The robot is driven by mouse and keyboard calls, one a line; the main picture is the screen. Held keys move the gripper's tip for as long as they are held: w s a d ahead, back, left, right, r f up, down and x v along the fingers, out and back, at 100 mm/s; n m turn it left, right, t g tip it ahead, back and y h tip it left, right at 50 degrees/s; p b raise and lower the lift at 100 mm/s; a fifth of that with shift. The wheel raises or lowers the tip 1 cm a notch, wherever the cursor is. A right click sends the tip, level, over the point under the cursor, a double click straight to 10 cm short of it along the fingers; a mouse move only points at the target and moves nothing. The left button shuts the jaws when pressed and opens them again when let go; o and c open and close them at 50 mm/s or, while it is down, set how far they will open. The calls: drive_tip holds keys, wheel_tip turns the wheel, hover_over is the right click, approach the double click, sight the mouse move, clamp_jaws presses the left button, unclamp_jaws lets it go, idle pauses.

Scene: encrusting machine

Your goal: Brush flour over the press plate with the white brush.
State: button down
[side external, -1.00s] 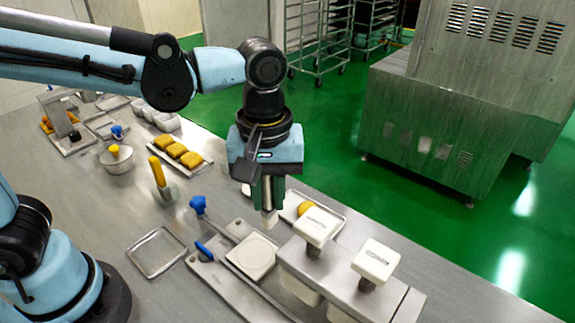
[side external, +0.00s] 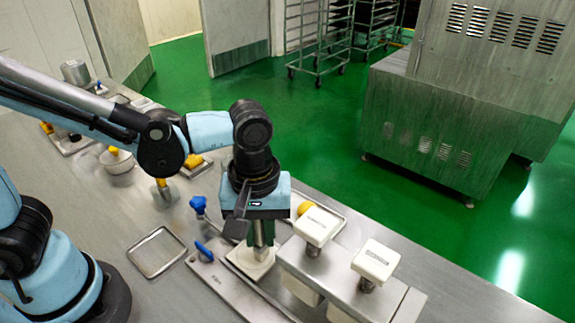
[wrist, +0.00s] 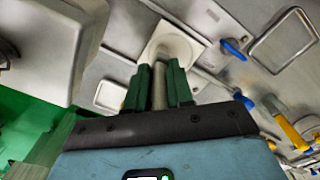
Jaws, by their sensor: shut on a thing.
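My gripper (side external: 260,240) points down with its green fingers shut on the white brush (wrist: 159,85). The brush's pale handle shows between the fingers in the wrist view, and its lower end (side external: 261,253) is at the pale square press plate (side external: 240,262). The plate, with a round area on it, also shows in the wrist view (wrist: 188,43). The gripper covers part of the plate in the side view. Whether the bristles touch the plate, and any flour on it, I cannot tell.
Two white-topped posts (side external: 316,226) (side external: 376,262) stand on a metal block close right of the plate. Blue handles (side external: 198,204) (side external: 204,251) are to its left. An empty tray (side external: 150,272) lies further left. A tray with a yellow item (side external: 304,208) is behind.

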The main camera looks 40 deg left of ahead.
drive_tip(key=shift+s+f, duration=0.2)
drive_tip(key=shift+s, duration=1.15)
drive_tip(key=shift+w, duration=2.5)
drive_tip(key=shift+s, duration=2.4)
drive_tip(key=shift+s+a, duration=0.2)
drive_tip(key=shift+a, duration=1.55)
drive_tip(key=shift+w, duration=2.7)
drive_tip(key=shift+s, duration=2.75)
drive_tip(key=shift+w, duration=2.8)
wheel_tip(320, 180, up, 8)
drive_tip(key=shift+s, duration=0.15)
